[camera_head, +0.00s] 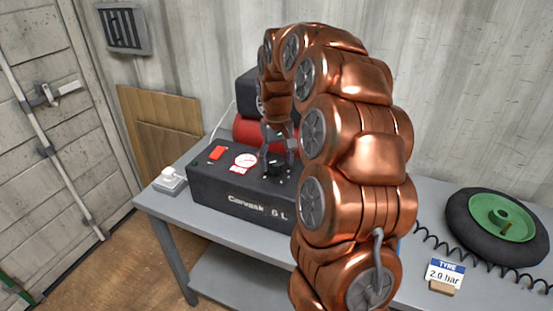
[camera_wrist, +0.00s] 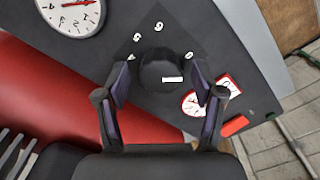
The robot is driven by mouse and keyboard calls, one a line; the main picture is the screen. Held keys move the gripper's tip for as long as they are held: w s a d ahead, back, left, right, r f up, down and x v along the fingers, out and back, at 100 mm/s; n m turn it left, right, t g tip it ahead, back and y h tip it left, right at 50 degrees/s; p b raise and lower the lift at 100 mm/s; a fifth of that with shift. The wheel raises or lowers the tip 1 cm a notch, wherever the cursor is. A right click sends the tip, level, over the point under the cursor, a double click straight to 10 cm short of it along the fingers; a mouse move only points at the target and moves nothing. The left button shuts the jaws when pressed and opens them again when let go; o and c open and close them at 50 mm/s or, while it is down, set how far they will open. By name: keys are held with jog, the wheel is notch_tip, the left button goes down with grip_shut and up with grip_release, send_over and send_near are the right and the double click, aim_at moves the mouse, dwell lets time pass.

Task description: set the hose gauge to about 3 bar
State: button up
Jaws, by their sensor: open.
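The black compressor (camera_head: 235,197) stands on the bench. Its round black knob (camera_wrist: 160,72) has a white mark and printed numbers around it; it also shows in the head view (camera_head: 274,168). My gripper (camera_wrist: 160,88) is open, its two fingers on either side of the knob; a gap shows on both sides. In the head view my gripper (camera_head: 278,143) points down over the panel. A white gauge with a red label (camera_head: 245,160) sits left of the knob. A larger white gauge with a red needle (camera_wrist: 70,12) is cut off in the wrist view; I cannot read either pressure.
A red switch (camera_head: 216,152) is at the panel's left. A red tank (camera_head: 250,132) lies behind the panel. On the grey bench (camera_head: 230,228) are a white socket (camera_head: 170,180), a green-hubbed tyre (camera_head: 495,225), a black coiled hose (camera_head: 430,240) and a "TYRE 2.0 bar" sign (camera_head: 444,272).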

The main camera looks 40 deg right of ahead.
jog(key=c, duration=1.1)
jog(key=shift+c, duration=0.2)
jog(key=shift+f+m+b, duration=0.1)
jog(key=shift+m+b, duration=0.2)
jog(key=shift+b, duration=0.05)
